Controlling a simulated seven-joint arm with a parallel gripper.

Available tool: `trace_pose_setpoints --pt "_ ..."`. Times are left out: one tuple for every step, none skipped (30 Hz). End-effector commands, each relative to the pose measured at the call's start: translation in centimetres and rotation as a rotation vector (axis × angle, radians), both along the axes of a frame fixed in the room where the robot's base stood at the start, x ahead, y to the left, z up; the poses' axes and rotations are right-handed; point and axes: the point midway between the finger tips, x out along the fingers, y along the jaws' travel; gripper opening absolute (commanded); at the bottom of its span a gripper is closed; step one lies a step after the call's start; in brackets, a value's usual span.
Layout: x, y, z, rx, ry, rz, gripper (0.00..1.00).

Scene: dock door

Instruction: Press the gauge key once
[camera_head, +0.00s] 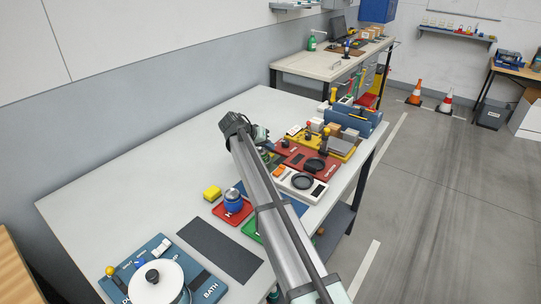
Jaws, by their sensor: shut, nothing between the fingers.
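On the white table stands a row of small panels. A red panel (326,173) bears a dark round part and a dark rectangle. In front of it, a white panel (304,195) bears a dark round dial, a small dark window and an orange patch. Labels there are too small to read, and I cannot tell for certain which part is the gauge key. My gripper (265,150) is at the far end of my arm, left of the red panel, small and partly hidden behind the arm. It is shut and empty; contact with any key cannot be seen.
A yellow panel (338,147) and a blue holder (358,121) stand farther back. A blue BATH unit (199,291) is at the front. The table's left half (150,170) is clear.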

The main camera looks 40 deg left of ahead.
Motion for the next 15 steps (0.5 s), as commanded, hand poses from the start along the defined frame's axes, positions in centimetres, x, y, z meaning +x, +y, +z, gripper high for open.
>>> trace_pose_setpoints --pt "0.0 0.0 0.0 0.000 0.000 0.000 0.00" --pt "0.0 0.0 -0.1 0.000 0.000 0.000 0.00" --pt "0.0 0.0 -0.1 0.000 0.000 0.000 0.00" --pt "0.0 0.0 -0.2 0.000 0.000 0.000 0.00" --pt "0.0 0.0 -0.3 0.000 0.000 0.000 0.00" --pt "0.0 0.0 -0.4 0.000 0.000 0.000 0.00" --pt "0.0 0.0 -0.5 0.000 0.000 0.000 0.00" --pt "0.0 0.0 -0.6 -0.001 0.000 0.001 0.00" --pt "0.0 0.0 -0.7 -0.001 0.001 0.000 0.00" --pt "0.0 0.0 -0.8 -0.001 0.001 0.000 0.00" --pt "0.0 0.0 -0.9 -0.001 0.001 0.000 0.00" --pt "-0.1 0.0 -1.0 -0.001 0.002 0.000 0.00" --pt "-0.1 0.0 -1.0 -0.001 0.003 -0.001 0.00" --pt "-0.1 0.0 -1.1 -0.001 0.003 0.000 0.00" --pt "-0.1 0.0 -1.1 -0.001 0.004 -0.001 0.00"
